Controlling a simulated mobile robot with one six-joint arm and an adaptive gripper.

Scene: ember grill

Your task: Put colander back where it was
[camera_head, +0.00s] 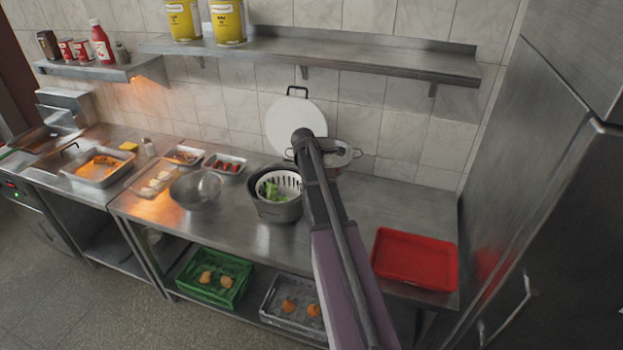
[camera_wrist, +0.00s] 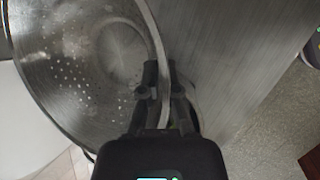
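The colander (camera_head: 343,153) is a metal bowl with side handles, at the back of the steel counter near the wall, partly hidden by my arm. In the wrist view the perforated colander (camera_wrist: 85,75) fills the left side. My gripper (camera_wrist: 163,85) has one finger on each side of its rim and looks closed on it. In the head view my gripper is hidden behind my arm's end at the colander. I cannot tell whether the colander touches what is below it.
A white round board (camera_head: 295,122) leans on the wall behind. A grey pot with a white basket and greens (camera_head: 277,207) stands left of my arm, with a metal bowl (camera_head: 196,189) further left. A red tray (camera_head: 415,258) lies right. A shelf (camera_head: 330,62) hangs above.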

